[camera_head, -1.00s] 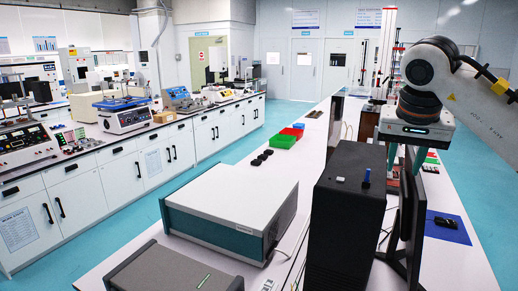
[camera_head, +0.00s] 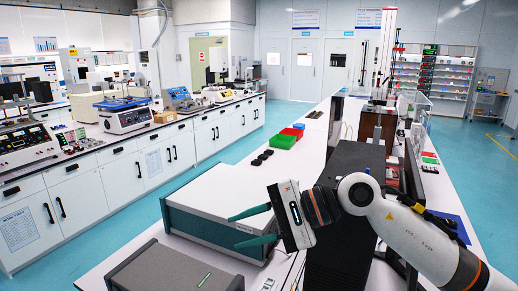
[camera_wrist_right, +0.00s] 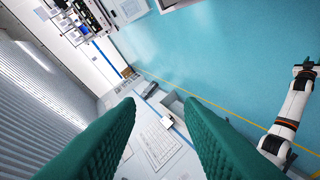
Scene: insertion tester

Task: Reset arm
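My right arm comes in from the lower right in the head view. Its gripper (camera_head: 234,231) points left in front of the white and green instrument box, with its two green fingers spread apart and nothing between them. In the right wrist view the same gripper (camera_wrist_right: 160,102) shows two green fingers wide apart with an empty gap. Whether the fingers touch the box cannot be told. My left gripper does not show in the head view. A white arm link of mine shows at the right of the wrist view.
The white and green instrument box (camera_head: 205,205) and a grey box (camera_head: 170,270) stand on the near bench. A black tower (camera_head: 345,170) is partly hidden behind my right arm. Green (camera_head: 282,141) and red (camera_head: 292,132) bins sit farther back. The blue-green floor aisle is clear.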

